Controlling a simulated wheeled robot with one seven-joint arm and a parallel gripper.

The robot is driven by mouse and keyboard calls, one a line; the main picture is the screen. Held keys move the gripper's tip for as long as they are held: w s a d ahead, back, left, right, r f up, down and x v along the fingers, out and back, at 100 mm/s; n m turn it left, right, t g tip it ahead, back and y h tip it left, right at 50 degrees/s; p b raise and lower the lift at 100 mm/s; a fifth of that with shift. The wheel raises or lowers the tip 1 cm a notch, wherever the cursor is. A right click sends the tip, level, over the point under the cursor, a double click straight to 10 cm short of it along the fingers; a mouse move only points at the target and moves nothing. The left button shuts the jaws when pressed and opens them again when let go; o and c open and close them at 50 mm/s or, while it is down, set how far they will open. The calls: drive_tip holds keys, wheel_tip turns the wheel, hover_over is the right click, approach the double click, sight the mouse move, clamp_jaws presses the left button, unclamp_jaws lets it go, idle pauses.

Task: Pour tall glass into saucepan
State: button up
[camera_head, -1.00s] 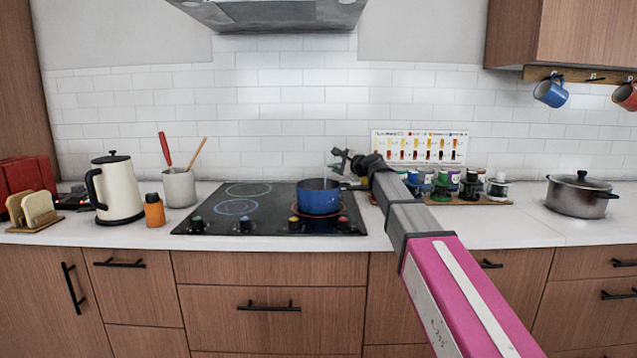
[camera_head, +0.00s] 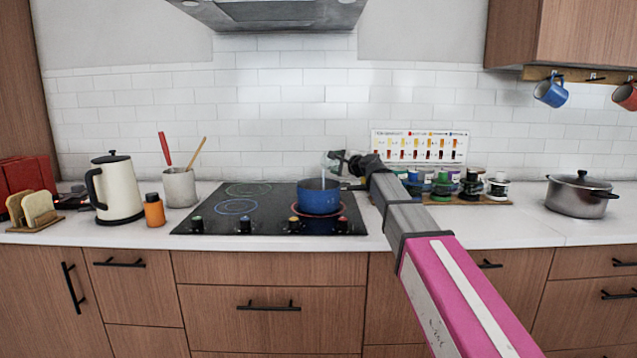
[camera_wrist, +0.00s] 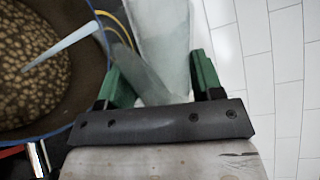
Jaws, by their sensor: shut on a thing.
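My gripper (camera_wrist: 160,80) is shut on the tall glass (camera_wrist: 163,45), a clear, pale glass between its green fingers in the wrist view. In the head view my gripper (camera_head: 338,160) is small, just above and right of the blue saucepan (camera_head: 319,198), so the glass is hard to make out there. The saucepan sits on the front right burner. The wrist view shows its dark inside (camera_wrist: 85,100) at the left, with many small brown pieces. A pale tapering streak (camera_wrist: 65,45) reaches over them; I cannot tell whether it is liquid or a utensil.
The black cooktop (camera_head: 270,214) lies under the saucepan. Several jars (camera_head: 470,187) stand on a board behind my arm. A lidded steel pot (camera_head: 580,195) is at the right, and a cream kettle (camera_head: 118,190) and utensil crock (camera_head: 180,188) at the left. The left burners are clear.

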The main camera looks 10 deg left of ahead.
drive_tip(key=shift+s+a+f+n, duration=0.1)
drive_tip(key=shift+s+a+n, duration=0.2)
drive_tip(key=shift+n, duration=0.1)
drive_tip(key=shift+s+a+r+n, duration=0.15)
drive_tip(key=shift+r+n, duration=0.3)
drive_tip(key=shift+n, duration=0.35)
idle(0.5)
